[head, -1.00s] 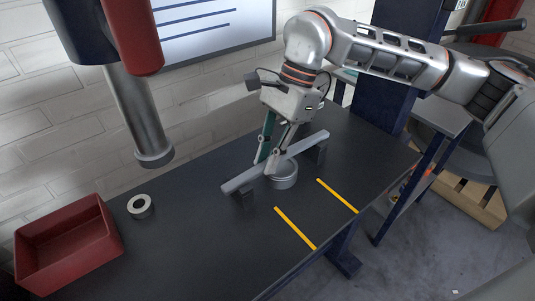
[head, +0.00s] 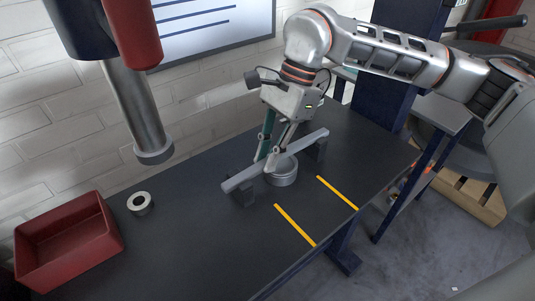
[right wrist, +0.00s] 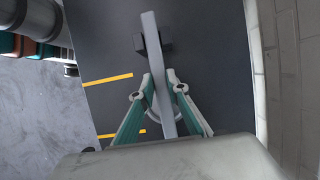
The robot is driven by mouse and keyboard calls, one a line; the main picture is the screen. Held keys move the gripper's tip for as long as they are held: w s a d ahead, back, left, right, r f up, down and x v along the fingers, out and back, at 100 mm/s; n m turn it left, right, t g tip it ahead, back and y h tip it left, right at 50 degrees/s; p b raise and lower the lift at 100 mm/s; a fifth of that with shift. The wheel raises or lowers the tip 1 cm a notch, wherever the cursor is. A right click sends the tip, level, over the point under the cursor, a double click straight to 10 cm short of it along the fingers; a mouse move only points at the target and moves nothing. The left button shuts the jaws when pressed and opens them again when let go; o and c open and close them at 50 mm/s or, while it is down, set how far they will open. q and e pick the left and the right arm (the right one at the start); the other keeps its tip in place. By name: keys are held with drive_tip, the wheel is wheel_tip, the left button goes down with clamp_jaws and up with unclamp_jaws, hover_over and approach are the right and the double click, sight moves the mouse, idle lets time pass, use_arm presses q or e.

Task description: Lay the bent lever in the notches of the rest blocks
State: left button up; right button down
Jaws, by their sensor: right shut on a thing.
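The bent lever (head: 243,178) is a long grey bar lying across two dark rest blocks, one near its left end (head: 243,196) and one near its right end (head: 316,150). My right gripper (head: 268,160) points down and is shut on the lever near its middle. In the right wrist view the fingertips (right wrist: 162,86) flank the lever (right wrist: 151,28), which passes over one rest block (right wrist: 165,44). The notches are hidden, so I cannot tell whether the lever sits in them. My left gripper is not in view.
A round metal piece (head: 283,177) stands beneath the lever between the blocks. A pale ring (head: 139,203) and a red bin (head: 65,240) are at left. A metal column (head: 139,112) hangs above the table. Yellow stripes (head: 295,226) mark the clear front area.

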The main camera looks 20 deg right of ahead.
drive_tip(key=c, duration=1.9)
unclamp_jaws()
drive_tip(key=shift+f, duration=0.1)
drive_tip(key=v, duration=1.2)
drive_tip(key=shift+w, duration=0.1)
drive_tip(key=shift+a, duration=0.1)
